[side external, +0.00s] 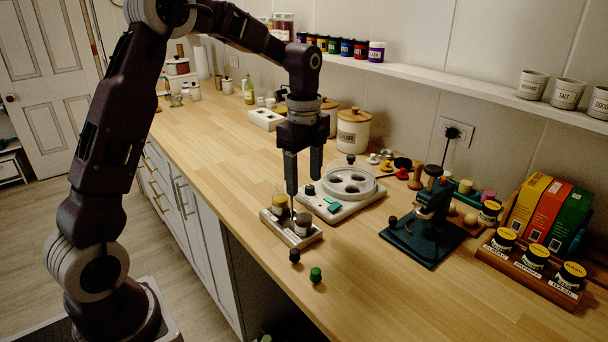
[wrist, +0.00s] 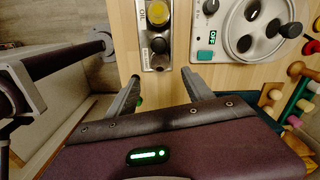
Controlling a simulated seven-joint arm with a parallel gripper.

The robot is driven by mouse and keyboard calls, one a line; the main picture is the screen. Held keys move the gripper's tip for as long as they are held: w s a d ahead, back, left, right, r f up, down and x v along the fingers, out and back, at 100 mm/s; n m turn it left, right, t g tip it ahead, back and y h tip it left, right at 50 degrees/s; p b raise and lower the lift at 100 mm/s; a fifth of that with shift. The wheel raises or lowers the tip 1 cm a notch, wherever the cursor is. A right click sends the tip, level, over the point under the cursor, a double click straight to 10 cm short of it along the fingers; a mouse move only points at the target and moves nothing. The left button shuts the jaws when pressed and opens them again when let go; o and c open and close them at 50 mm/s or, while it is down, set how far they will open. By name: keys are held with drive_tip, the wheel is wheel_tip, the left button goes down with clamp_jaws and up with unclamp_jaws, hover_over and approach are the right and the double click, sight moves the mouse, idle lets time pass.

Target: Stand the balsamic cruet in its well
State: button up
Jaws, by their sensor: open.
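A pale two-place cruet holder (side external: 312,239) stands near the counter's front edge. It also shows in the wrist view (wrist: 147,62), with an OIL label at its far end. The yellowish oil cruet (side external: 279,204) stands in the far place; its yellow top shows in the wrist view (wrist: 158,14). A dark cruet, apparently the balsamic (side external: 302,224), is at the near place and also shows in the wrist view (wrist: 158,46). It looks roughly upright; I cannot tell if it is fully seated. My gripper (side external: 304,185) is open and empty, its fingers above the holder.
A white device with a round, holed top (side external: 352,182) stands close behind the holder. A dark green press (side external: 430,222) is to the right. A black knob (side external: 294,256) and a green knob (side external: 315,274) are in front. The front right counter is clear.

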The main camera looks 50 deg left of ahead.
drive_tip(key=shift+r, duration=0.45)
drive_tip(key=s+d+r+n+t, duration=0.25)
drive_tip(key=s+r+n, duration=0.2)
drive_tip(key=s, duration=0.25)
drive_tip(key=s+d+r+n+t, duration=0.1)
drive_tip(key=s+d+r+n, duration=0.25)
drive_tip(key=s+r, duration=0.2)
drive_tip(key=s+d+f+n+t, duration=0.2)
drive_tip(key=s+d+n, duration=0.2)
drive_tip(key=s, duration=0.9)
drive_tip(key=n, duration=0.3)
drive_tip(key=shift+s+f+n, duration=0.2)
drive_tip(key=shift+s+n, duration=0.15)
drive_tip(key=shift+n, duration=0.05)
